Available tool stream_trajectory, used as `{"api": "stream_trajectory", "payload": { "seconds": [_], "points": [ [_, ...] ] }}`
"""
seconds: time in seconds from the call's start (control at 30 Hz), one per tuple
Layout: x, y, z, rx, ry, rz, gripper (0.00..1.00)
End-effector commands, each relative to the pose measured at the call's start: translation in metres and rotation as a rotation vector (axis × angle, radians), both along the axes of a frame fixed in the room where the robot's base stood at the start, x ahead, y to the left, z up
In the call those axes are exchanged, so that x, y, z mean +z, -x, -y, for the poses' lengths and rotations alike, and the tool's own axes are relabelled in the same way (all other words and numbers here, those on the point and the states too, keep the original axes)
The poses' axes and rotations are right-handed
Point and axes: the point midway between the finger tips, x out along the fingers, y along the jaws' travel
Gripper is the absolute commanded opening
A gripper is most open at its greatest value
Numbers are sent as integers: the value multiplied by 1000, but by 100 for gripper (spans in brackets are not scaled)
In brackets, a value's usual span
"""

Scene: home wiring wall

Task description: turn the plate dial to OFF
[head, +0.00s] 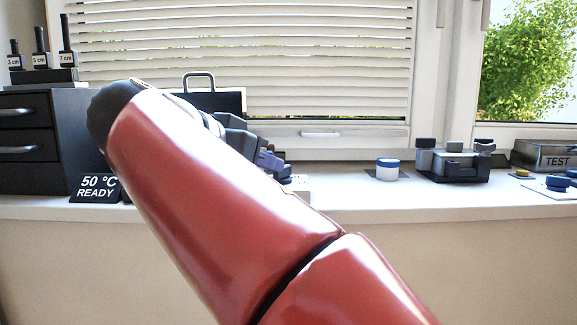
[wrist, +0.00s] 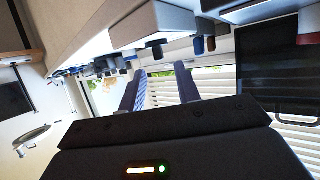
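I cannot make out the plate dial for certain; my red arm covers the middle of the head view. A black sign reading "50 °C READY" (head: 97,187) stands on the sill at the left. A small white piece (head: 300,188) shows just past my arm, mostly hidden. My gripper (head: 272,163) is partly hidden behind the arm, above the sill. In the wrist view, its two bluish fingers (wrist: 160,86) are apart with nothing between them. A pale box (wrist: 150,28) with small dark parts at its edge shows beyond them; I cannot tell if one is the dial.
A blue-lidded jar (head: 387,170), a grey-and-black device (head: 453,163) and a TEST box (head: 545,156) stand to the right. The window blind (head: 330,60) is behind. Bare sill lies between my arm and the jar.

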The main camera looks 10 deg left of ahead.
Motion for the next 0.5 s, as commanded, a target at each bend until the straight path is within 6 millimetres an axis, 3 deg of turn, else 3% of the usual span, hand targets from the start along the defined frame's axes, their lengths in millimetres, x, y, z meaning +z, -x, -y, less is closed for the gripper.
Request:
{"api": "stream_trajectory", "payload": {
  "seconds": [0.2,0.5],
  "points": [
    [-13,-30,13,-1,1,-2,33],
    [-20,-44,18,0,2,-2,33]
  ]
}}
